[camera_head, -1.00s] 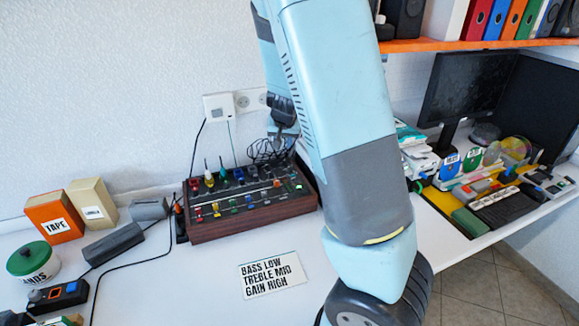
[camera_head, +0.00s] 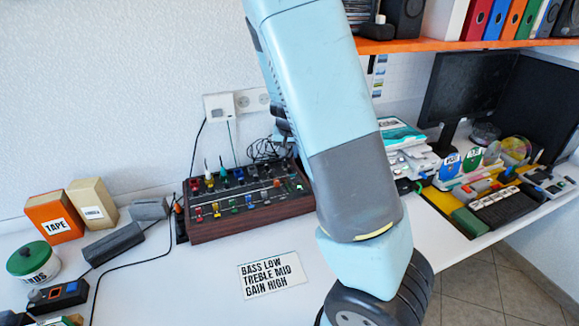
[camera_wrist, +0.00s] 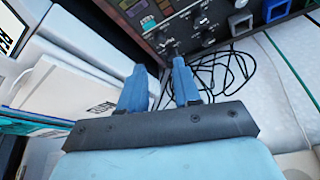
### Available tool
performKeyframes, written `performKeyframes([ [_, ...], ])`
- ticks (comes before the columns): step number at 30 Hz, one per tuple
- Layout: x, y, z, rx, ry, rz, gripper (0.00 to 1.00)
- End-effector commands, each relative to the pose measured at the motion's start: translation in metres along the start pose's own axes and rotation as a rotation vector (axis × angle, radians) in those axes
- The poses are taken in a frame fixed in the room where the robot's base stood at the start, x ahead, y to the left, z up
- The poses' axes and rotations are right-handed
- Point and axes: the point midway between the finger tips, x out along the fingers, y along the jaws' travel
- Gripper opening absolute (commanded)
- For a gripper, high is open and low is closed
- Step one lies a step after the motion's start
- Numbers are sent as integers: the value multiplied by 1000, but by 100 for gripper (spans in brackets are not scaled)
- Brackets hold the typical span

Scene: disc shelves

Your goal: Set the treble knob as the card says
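The card (camera_head: 270,275) lies flat on the white desk in the head view and reads "BASS LOW, TREBLE MID, GAIN HIGH". Behind it stands a dark console with wooden sides (camera_head: 250,222), carrying rows of coloured knobs and sliders. Part of a dark panel with knobs (camera_wrist: 185,25) also shows at the top of the wrist view. Its labels are too small to read, so I cannot tell which knob is the treble knob. My gripper (camera_wrist: 158,66) has its two blue fingers apart, with nothing between them, and points towards the panel and dark cables. My arm hides its fingers in the head view.
Loose black cables (camera_wrist: 225,70) lie beside the panel. An orange TAPE box (camera_head: 54,217), a green-lidded jar (camera_head: 33,262) and a small dark device (camera_head: 57,297) stand at left. A monitor (camera_head: 462,88) stands at right. The desk around the card is clear.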

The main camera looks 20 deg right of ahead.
Motion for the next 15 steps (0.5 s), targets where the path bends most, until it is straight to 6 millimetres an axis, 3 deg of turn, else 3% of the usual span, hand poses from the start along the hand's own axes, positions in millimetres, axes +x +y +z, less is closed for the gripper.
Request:
performKeyframes([
  [15,48,1,0,3,-1,2,32],
])
